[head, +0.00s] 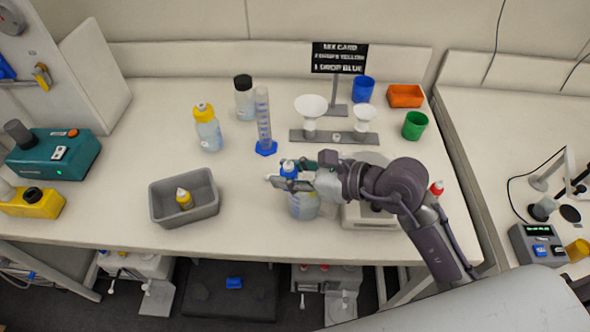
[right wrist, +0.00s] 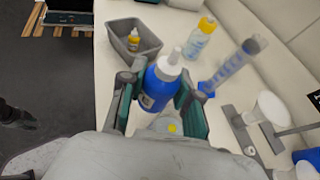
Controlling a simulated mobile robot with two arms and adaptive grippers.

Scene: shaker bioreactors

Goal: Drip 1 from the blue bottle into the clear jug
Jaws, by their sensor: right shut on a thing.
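My right gripper (head: 280,178) is shut on the blue bottle (head: 288,169), which has a white nozzle. In the right wrist view the blue bottle (right wrist: 160,84) sits between the two fingers (right wrist: 155,95), nozzle towards the camera's upper side. A clear, bluish vessel, seemingly the clear jug (head: 303,208), stands on the bench just below the gripper. The gripper and arm hide its top, so I cannot tell whether the nozzle is over its mouth. No drop is visible. My left gripper is not in view.
A grey bin (head: 160,213) holds a small yellow bottle (head: 184,198). A yellow-capped wash bottle (head: 208,130), a blue-based cylinder (head: 264,120) and white funnels (head: 311,108) stand behind. A sign (head: 340,58) reads "MIX CARD", with "1 DROP BLUE".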

